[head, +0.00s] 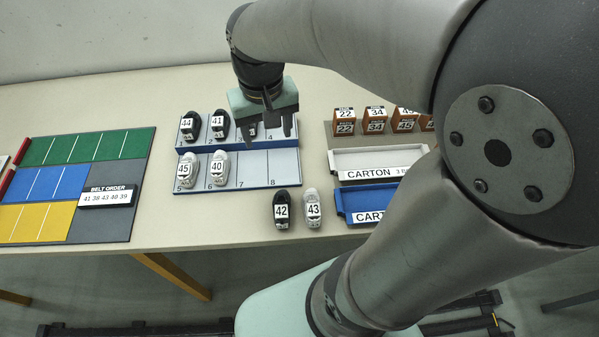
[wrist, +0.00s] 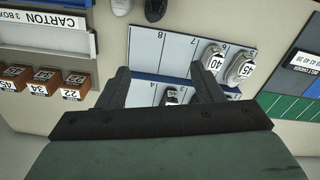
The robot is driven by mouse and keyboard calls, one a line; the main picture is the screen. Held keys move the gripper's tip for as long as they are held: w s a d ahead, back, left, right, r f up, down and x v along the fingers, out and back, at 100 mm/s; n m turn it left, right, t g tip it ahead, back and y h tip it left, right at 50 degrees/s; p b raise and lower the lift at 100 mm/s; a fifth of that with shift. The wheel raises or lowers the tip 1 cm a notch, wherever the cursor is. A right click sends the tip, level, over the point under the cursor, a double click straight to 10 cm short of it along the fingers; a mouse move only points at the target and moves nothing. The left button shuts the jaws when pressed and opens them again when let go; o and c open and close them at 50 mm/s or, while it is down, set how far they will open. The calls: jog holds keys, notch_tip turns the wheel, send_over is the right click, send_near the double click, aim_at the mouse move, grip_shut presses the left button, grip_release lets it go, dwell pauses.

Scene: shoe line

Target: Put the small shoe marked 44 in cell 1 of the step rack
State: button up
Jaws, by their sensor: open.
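The small black shoe marked 44 (head: 190,125) stands in cell 1, at the left end of the upper row of the step rack (head: 271,167). My gripper (head: 266,129) is open and empty above the right part of that row, well to the right of the shoe. In the wrist view my gripper (wrist: 160,70) has its fingers spread over the rack (wrist: 178,52). A small dark shoe (head: 252,131) in the upper row is partly hidden by my gripper; it shows between the fingers in the wrist view (wrist: 172,97). Its number is unreadable.
Shoe 41 (head: 220,124) stands beside 44. Shoes 45 (head: 187,170) and 40 (head: 218,168) are in the lower row; cells 7 and 8 are empty. Shoes 42 (head: 281,211) and 43 (head: 312,209) stand on the table. Cartons (head: 376,163) and small boxes (head: 375,121) are right.

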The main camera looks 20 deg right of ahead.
jog(key=s+d+f+n, duration=0.1)
jog(key=s+d+f, duration=0.1)
jog(key=s, duration=0.8)
jog(key=shift+d+f, duration=0.2)
jog(key=shift+f, duration=0.6)
